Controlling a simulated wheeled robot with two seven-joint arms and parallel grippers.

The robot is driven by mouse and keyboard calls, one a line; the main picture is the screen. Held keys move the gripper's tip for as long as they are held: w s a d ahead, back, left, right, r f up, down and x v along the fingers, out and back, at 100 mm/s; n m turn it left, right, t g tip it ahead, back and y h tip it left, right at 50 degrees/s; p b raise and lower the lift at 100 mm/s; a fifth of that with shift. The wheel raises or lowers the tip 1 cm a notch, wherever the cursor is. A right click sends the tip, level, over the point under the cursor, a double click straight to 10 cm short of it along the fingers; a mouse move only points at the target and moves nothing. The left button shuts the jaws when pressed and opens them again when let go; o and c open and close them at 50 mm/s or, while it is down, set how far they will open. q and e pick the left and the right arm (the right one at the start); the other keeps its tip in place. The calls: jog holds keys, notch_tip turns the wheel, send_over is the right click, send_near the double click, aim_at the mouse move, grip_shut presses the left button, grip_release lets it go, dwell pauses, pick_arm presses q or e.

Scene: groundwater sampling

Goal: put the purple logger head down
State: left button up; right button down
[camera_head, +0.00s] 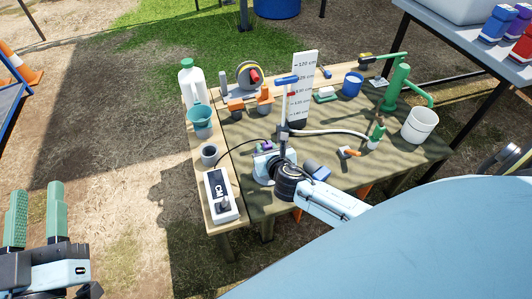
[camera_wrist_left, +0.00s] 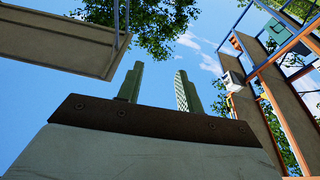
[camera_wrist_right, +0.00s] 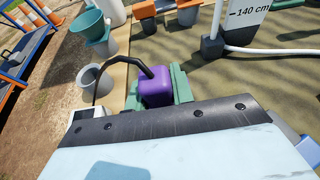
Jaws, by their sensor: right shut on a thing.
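The purple logger head (camera_wrist_right: 156,88) is between the green fingers of my right gripper (camera_wrist_right: 160,86), which is shut on it. A black cable runs from its top. In the head view, the logger head (camera_head: 266,147) shows as a small purple patch at my right gripper (camera_head: 264,149), low over or at the table; I cannot tell if it touches the wood. My left gripper (camera_head: 36,212) is open and empty, off to the left of the table; its two fingers stand apart in the left wrist view (camera_wrist_left: 158,88).
The wooden table (camera_head: 240,208) holds a white meter box (camera_head: 220,195), a grey cup (camera_head: 209,154), a teal funnel (camera_head: 200,115), a reel (camera_head: 248,77), a depth board (camera_head: 303,75), a white bucket (camera_head: 420,124) and a green pump (camera_head: 397,88). A white hose lies right of the right gripper.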

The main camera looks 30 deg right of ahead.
pick_arm(q)
jog(key=shift+s+r+t+h+b, duration=0.2)
jog(key=shift+s+r+t, duration=0.2)
jog(key=shift+r+t, duration=0.35)
jog(key=shift+s+r+t+h+b, duration=0.2)
jog(key=shift+s+r+t, duration=0.25)
jog(key=shift+r, duration=0.45)
pick_arm(e)
jog(key=shift+f, duration=0.75)
pick_arm(q)
jog(key=shift+w, duration=0.1)
pick_arm(e)
jog(key=shift+f, duration=0.1)
jog(key=c, duration=1.2)
grip_release()
